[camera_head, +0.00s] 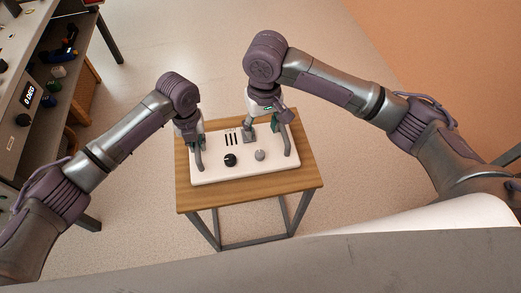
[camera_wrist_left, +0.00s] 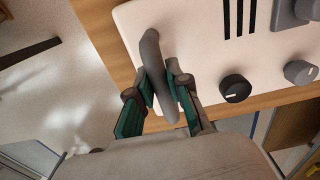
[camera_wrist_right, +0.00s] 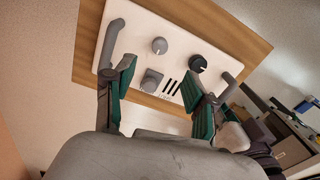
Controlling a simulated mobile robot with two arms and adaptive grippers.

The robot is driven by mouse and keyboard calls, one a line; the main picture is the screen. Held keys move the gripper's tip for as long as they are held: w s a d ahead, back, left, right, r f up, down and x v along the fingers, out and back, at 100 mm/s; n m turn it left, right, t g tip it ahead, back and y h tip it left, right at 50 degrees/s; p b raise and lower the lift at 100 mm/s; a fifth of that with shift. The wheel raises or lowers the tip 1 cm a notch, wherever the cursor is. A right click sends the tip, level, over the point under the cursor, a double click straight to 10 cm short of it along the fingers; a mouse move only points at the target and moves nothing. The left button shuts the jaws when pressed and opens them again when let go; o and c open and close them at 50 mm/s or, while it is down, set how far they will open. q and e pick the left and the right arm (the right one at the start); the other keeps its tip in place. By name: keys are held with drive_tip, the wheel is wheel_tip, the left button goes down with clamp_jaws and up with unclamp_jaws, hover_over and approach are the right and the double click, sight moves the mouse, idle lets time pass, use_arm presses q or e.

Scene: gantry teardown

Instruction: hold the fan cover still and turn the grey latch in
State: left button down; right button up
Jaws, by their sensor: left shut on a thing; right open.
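The fan cover (camera_head: 210,172), a white panel with a grey bar handle at each end, lies on a small wooden table. My left gripper (camera_wrist_left: 165,98) is shut on its left handle (camera_wrist_left: 151,48). The panel carries a grey square block (camera_wrist_right: 152,80) and a round grey knob (camera_wrist_right: 160,45); I cannot tell for certain which is the grey latch. My right gripper (camera_wrist_right: 165,88) is open and empty above the panel, with the block between its fingers in its wrist view. In the head view my right gripper (camera_head: 262,117) hangs close to the block (camera_head: 249,137); contact cannot be told.
A round black knob (camera_head: 230,160) and dark slots (camera_head: 231,139) are on the panel. The right handle (camera_head: 286,140) stands close beside my right gripper. The wooden table (camera_head: 250,193) has a bare front strip. A shelf unit (camera_head: 60,70) stands at the left. The floor around is clear.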

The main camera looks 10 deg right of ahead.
sight(261, 154)
drive_tip(key=f, duration=1.1)
drive_tip(key=shift+a+f, duration=0.2)
clamp_jaws()
